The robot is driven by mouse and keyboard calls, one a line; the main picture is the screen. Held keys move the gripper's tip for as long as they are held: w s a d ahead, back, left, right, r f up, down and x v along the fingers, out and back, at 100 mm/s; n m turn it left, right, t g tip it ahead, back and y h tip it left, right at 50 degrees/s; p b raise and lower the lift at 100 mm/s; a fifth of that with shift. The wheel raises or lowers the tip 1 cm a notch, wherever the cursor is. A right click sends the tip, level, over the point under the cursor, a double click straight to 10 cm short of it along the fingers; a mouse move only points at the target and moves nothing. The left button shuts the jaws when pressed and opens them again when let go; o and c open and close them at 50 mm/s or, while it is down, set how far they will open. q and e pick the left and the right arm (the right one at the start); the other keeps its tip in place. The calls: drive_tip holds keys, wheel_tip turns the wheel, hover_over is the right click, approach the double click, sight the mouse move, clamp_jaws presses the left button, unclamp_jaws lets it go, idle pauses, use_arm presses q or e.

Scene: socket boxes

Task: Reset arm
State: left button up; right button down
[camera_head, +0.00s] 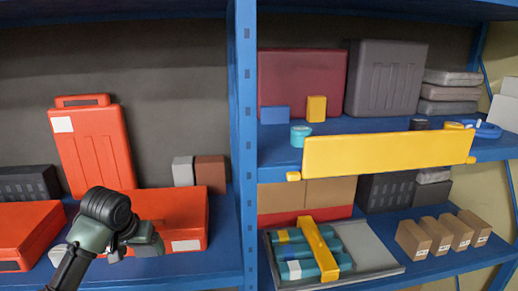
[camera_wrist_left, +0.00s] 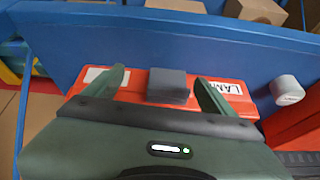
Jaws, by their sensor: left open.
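My left gripper (camera_head: 138,244) reaches in from the lower left of the head view, in front of a red-orange box (camera_head: 185,215) lying on the blue shelf. In the left wrist view the gripper (camera_wrist_left: 165,90) is open, its two green fingers apart. The red box (camera_wrist_left: 140,82) with white labels shows beyond the fingers. A dark grey block (camera_wrist_left: 168,86) shows between the fingers in that view; I cannot tell whether it is touched. My right gripper is not in view.
An upright red case (camera_head: 95,150) and another red box (camera_head: 28,235) stand to the left. A blue post (camera_head: 243,130) divides the shelves. To the right are a yellow panel (camera_head: 390,152), a tray of tools (camera_head: 370,250) and several cardboard boxes (camera_head: 412,238). A white cylinder (camera_wrist_left: 288,90) shows at the wrist view's right.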

use_arm(q)
drive_tip(key=s+d+f+m+h, duration=0.1)
drive_tip(key=s+d+f+m, duration=0.1)
drive_tip(key=s+d+f, duration=0.45)
drive_tip(key=s+d+f+m, duration=0.1)
drive_tip(key=s+d+f, duration=0.3)
drive_tip(key=s+f, duration=0.45)
drive_tip(key=s+d+f+g, duration=0.1)
drive_tip(key=s+d+f, duration=0.1)
drive_tip(key=s, duration=0.7)
drive_tip(key=s+d+f, duration=0.1)
drive_tip(key=s+d, duration=0.2)
drive_tip(key=s, duration=0.7)
wheel_tip(320, 180, down, 32)
drive_tip(key=s+m+g+b, duration=0.1)
drive_tip(key=g+b, duration=0.1)
drive_tip(key=b, duration=0.5)
drive_tip(key=s+a+f+b, duration=0.1)
drive_tip(key=s+f+b, duration=0.1)
drive_tip(key=s+f, duration=0.6)
drive_tip(key=s+a+f+g+b, duration=0.1)
drive_tip(key=s+a+f+b, duration=0.1)
drive_tip(key=s+f, duration=0.7)
wheel_tip(320, 180, down, 5)
drive_tip(key=shift+a+f+b, duration=0.1)
drive_tip(key=shift+a+b, duration=0.05)
drive_tip(key=shift+b, duration=0.25)
